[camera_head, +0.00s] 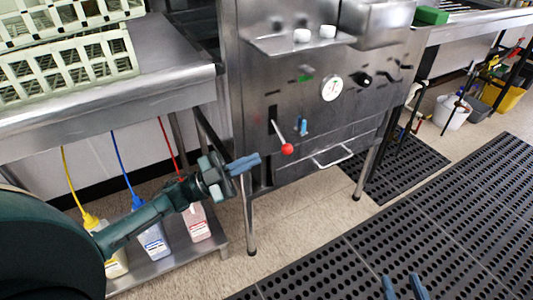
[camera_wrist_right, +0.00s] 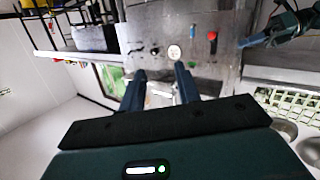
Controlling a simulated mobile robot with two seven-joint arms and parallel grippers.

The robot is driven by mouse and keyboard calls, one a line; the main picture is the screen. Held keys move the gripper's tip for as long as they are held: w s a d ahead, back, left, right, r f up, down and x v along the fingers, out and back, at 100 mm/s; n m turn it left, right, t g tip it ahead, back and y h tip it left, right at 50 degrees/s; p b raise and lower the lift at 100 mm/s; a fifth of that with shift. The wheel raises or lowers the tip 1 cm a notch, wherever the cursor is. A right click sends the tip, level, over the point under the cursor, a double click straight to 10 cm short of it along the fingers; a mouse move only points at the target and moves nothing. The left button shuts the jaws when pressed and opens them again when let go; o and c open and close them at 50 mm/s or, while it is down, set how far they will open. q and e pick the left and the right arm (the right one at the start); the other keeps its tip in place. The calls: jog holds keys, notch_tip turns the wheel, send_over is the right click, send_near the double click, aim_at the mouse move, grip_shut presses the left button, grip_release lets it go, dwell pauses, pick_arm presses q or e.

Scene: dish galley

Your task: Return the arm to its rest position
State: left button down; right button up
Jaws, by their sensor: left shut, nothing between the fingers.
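My left arm comes in from the left in the head view, and its blue-fingered gripper (camera_head: 245,164) is shut and empty. It is in front of the steel machine (camera_head: 350,110), left of the red-knobbed lever (camera_head: 287,149); I cannot tell whether it touches anything. The left gripper also shows in the right wrist view (camera_wrist_right: 248,41). My right gripper (camera_head: 403,288) shows only as two blue fingertips at the bottom edge, over the black mat. In the right wrist view its fingers (camera_wrist_right: 160,82) stand apart with nothing between them.
A steel counter (camera_head: 150,90) with pale racks (camera_head: 70,65) is at left. Bottles with coloured tubes (camera_head: 153,242) stand on a low shelf below it. Black perforated mats (camera_head: 440,220) cover the floor at right. A white bucket (camera_head: 452,112) and yellow bucket (camera_head: 508,98) stand beyond.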

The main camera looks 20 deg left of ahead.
pick_arm(q)
jog(key=shift+s+a+f, duration=0.1)
jog(key=shift+s+a, duration=0.15)
jog(key=shift+a, duration=0.1)
pick_arm(e)
jog(key=shift+r, duration=0.1)
